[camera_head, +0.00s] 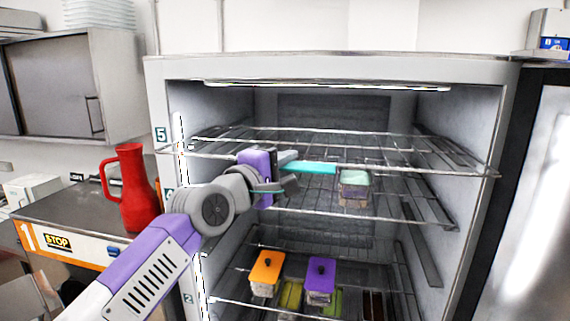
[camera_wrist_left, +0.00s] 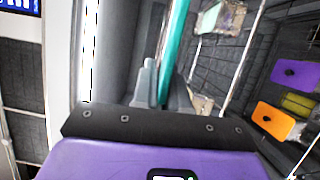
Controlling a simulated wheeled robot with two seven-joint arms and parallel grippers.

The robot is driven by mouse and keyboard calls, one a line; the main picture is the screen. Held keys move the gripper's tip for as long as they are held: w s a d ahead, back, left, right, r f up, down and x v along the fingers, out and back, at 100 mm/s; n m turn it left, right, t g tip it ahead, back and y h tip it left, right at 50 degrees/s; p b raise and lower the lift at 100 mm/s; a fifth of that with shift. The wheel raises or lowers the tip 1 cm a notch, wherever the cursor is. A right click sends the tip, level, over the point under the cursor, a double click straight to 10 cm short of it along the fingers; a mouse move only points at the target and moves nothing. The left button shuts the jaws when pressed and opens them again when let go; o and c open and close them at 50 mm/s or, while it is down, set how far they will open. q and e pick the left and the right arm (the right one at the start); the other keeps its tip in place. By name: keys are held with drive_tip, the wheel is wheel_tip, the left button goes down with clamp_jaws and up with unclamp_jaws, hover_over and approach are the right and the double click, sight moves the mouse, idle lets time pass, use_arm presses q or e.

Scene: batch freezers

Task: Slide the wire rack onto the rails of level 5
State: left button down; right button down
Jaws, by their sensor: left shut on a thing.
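The wire rack (camera_head: 420,171) spans the upper part of the open cabinet near the label 5 (camera_head: 160,134). Its front bar overlaps both side posts of the opening, and its back reaches inside. A teal strip (camera_head: 312,167) lies along the middle of the front bar. My left gripper (camera_head: 287,165) is shut on this strip. In the left wrist view the teal strip (camera_wrist_left: 177,40) runs between the fingers (camera_wrist_left: 165,88). Whether the rack's sides rest on the rails cannot be told. My right gripper is not in view.
A lower wire rack (camera_head: 400,222) carries a clear box with a pale teal lid (camera_head: 354,177). Below are boxes with orange (camera_head: 267,266) and purple (camera_head: 320,278) lids. A red jug (camera_head: 130,190) stands on the left counter (camera_head: 75,212). A dark door (camera_head: 520,190) is at right.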

use_arm(q)
drive_tip(key=shift+w+d, duration=0.25)
drive_tip(key=shift+w, duration=0.6)
drive_tip(key=shift+w+d, duration=0.3)
drive_tip(key=shift+w, duration=0.55)
drive_tip(key=shift+w+d, duration=0.25)
drive_tip(key=shift+w, duration=0.6)
